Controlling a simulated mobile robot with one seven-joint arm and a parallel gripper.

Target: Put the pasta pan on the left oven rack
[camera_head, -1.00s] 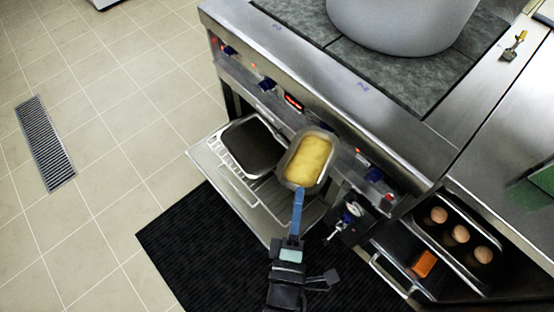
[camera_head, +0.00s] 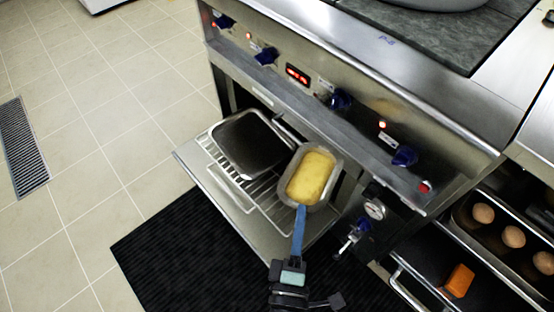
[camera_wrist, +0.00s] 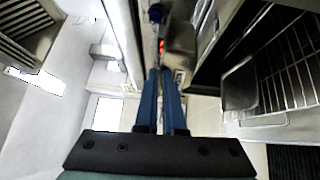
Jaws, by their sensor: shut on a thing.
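The pasta pan (camera_head: 338,168), a grey metal pan with a yellow filling, is in front of the oven opening in the head view. My gripper (camera_head: 302,209) is shut on its near rim with its blue fingers. The pan looks level and overlaps the right part of the wire rack (camera_head: 216,178) in the picture; I cannot tell whether it touches the rack. A dark rectangular tray (camera_head: 250,145) sits on the left part of the rack. In the wrist view my blue fingers (camera_wrist: 161,72) point up the picture, and the rack (camera_wrist: 290,65) shows at right.
The open oven door (camera_head: 212,196) lies low over a black mat (camera_head: 165,250). Blue knobs (camera_head: 340,99) line the oven front. A gauge and valve (camera_head: 374,209) stand right of the opening. Further right are a shelf with brown round items (camera_head: 513,236) and an orange block (camera_head: 459,280).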

